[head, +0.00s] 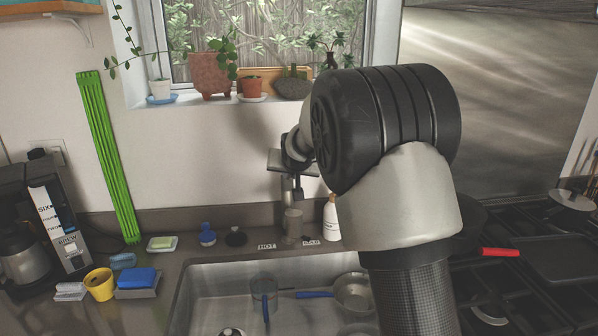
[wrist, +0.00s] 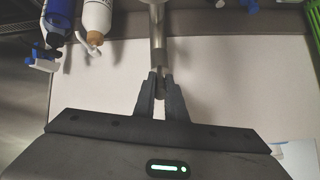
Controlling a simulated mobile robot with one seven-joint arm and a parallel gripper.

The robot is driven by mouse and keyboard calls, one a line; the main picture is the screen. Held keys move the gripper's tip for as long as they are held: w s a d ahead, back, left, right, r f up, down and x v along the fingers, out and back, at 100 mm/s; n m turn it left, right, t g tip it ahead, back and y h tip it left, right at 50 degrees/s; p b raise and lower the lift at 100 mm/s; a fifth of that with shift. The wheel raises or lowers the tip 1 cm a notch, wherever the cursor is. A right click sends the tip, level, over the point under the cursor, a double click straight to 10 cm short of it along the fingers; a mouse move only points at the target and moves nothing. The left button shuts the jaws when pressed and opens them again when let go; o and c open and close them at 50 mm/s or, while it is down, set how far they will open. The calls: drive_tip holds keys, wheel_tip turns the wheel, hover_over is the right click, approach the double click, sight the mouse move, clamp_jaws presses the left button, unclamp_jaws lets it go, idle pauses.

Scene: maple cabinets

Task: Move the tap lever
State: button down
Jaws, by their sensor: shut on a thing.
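The metal tap stands behind the sink; its grey post (head: 287,190) shows in the head view, and my arm hides part of it. In the wrist view the tap lever (wrist: 158,52) is a slim metal bar running down from the top edge, with its end between my fingers. My gripper (wrist: 160,80) is shut on that lever end, one dark finger on each side. In the head view my gripper (head: 298,188) is small and dark beside the tap post, below the windowsill, and its fingertip contact is too small to tell.
The sink (head: 205,290) holds pans with blue handles. A white bottle (head: 331,222) stands right of the tap. A blue-capped item (head: 207,235) and a sponge (head: 161,243) are to the left. Potted plants (head: 252,88) line the sill above. The stove (head: 545,260) is at right.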

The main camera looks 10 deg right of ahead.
drive_tip(key=shift+w+r, duration=0.15)
drive_tip(key=shift+r, duration=0.05)
drive_tip(key=c, duration=1.8)
unclamp_jaws()
drive_tip(key=b+v, duration=0.2)
drive_tip(key=v, duration=1.5)
drive_tip(key=shift+r, duration=0.4)
drive_tip(key=s+d+f+g, duration=0.1)
drive_tip(key=s+f, duration=0.2)
drive_tip(key=s, duration=0.8)
drive_tip(key=s+d+f+n+g, duration=0.1)
drive_tip(key=s+d+f+g, duration=0.1)
drive_tip(key=s, duration=0.9)
drive_tip(key=s+d+f+n+g, duration=0.1)
drive_tip(key=s+f, duration=0.3)
drive_tip(key=s, duration=0.7)
drive_tip(key=shift+d+g, duration=0.35)
drive_tip(key=shift+g, duration=0.05)
